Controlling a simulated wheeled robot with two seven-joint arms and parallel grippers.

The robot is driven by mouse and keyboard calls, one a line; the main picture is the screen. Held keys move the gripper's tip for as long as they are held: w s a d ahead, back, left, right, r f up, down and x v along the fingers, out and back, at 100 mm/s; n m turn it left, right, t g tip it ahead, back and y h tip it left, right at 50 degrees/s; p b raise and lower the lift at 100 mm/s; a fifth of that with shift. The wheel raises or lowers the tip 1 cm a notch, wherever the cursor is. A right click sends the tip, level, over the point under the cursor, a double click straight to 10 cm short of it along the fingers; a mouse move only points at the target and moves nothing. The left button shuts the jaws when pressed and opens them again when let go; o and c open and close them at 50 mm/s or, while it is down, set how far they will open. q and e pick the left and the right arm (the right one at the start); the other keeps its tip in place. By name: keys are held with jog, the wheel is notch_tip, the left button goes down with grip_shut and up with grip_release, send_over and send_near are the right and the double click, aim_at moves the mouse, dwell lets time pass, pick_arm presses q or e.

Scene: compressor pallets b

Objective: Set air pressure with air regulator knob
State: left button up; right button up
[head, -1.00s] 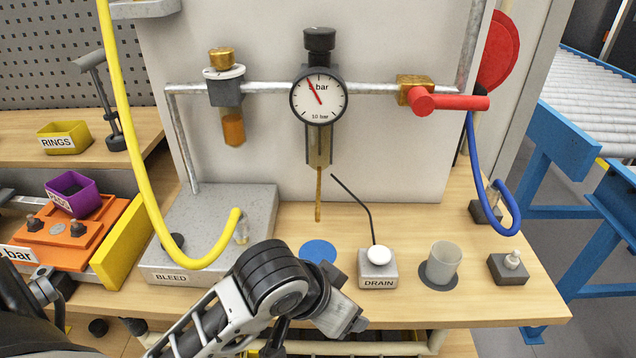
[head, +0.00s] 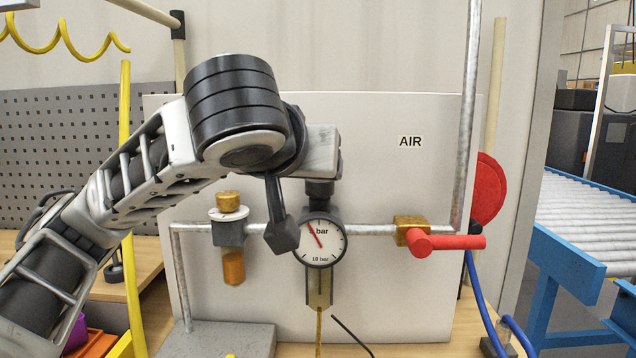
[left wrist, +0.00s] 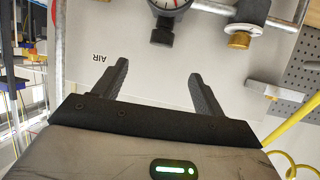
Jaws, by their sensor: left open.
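The black air regulator knob (head: 319,188) sits on top of the round pressure gauge (head: 333,240), which reads in bar up to 10. The red needle points to the upper left; its exact value is too small to read. My left arm reaches across the head view, and its hand partly hides the knob's top. In the left wrist view my left gripper (left wrist: 161,72) is open and empty. Its two dark fingers point toward the knob (left wrist: 162,35), which lies ahead of and roughly centred between them, apart from them. My right gripper is out of view.
A pipe with a red-handled brass valve (head: 445,242) runs right of the gauge. A brass-topped amber bowl unit (head: 232,265) is at left. The white panel (head: 400,290) marked AIR stands behind. A yellow hose (head: 127,200) hangs at the left.

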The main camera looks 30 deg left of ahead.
pick_arm(q)
jog(key=b, duration=0.1)
send_near(320, 185)
jog(key=w+a, duration=0.2)
jog(key=w, duration=0.1)
jog(key=p+x, duration=0.1)
jog(key=x, duration=0.6)
jog(key=shift+d+f, duration=0.1)
jog(key=shift+f, duration=0.05)
jog(key=shift+w+f, duration=0.2)
jog(key=shift+w, duration=0.1)
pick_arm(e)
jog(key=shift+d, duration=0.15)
pick_arm(q)
jog(key=shift+c, duration=0.3)
jog(key=c, duration=0.9)
